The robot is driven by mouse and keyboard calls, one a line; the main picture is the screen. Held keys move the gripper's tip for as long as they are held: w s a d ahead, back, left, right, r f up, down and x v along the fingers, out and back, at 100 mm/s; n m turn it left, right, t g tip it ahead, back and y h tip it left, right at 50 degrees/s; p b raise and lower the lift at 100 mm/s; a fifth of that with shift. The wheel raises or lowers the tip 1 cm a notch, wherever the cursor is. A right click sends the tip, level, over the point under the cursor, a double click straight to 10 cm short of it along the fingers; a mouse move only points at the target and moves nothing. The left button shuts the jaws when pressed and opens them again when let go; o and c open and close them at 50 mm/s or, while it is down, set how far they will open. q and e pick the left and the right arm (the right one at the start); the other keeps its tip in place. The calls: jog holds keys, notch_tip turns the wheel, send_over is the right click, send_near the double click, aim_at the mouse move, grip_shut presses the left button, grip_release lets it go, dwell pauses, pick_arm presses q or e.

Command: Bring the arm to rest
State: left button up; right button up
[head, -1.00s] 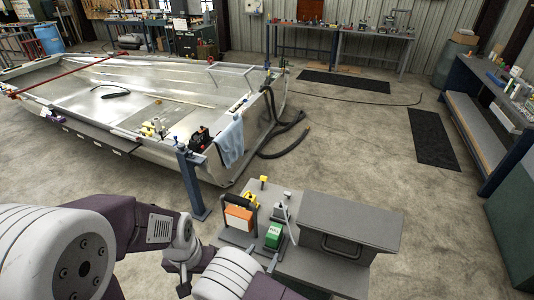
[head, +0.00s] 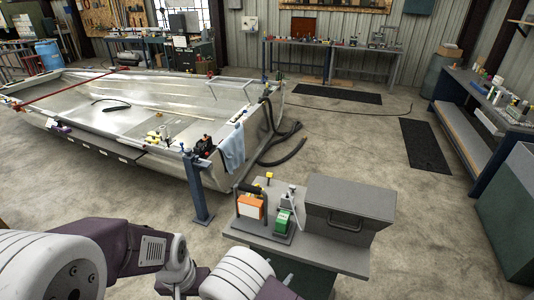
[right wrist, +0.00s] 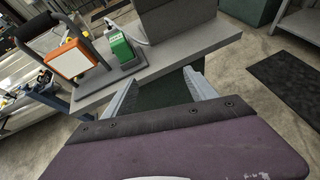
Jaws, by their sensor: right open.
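My right gripper (right wrist: 160,82) shows in the right wrist view as two grey fingers, apart, with nothing between them. A dark green surface shows below the gap, under the edge of a small grey bench. Purple and grey links of an arm of mine fill the lower left of the head view, below and left of that bench. The fingers cannot be made out clearly in the head view. My left gripper is in neither view.
The small grey bench (head: 336,261) carries an orange-faced item (head: 250,207), a green item (head: 284,222) and a grey toolbox (head: 349,207). Beyond it stand a blue post (head: 196,187) and an open metal hull (head: 170,110). Floor (head: 420,220) is clear to the right.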

jog(key=s+d+r+m+g+y+b, duration=0.1)
jog(key=s+d+m+g+y+b, duration=0.2)
jog(key=m, duration=1.1)
jog(key=s+d+r+m+g+y+b, duration=0.1)
jog(key=s+d+m+g+y+b, duration=0.3)
jog(key=d+m, duration=0.8)
jog(key=s+m+g, duration=0.2)
jog(key=s+m, duration=0.1)
jog(key=s, duration=0.1)
jog(key=shift+s+r, duration=0.3)
jog(key=shift+s, duration=0.05)
jog(key=shift+s+d, duration=0.1)
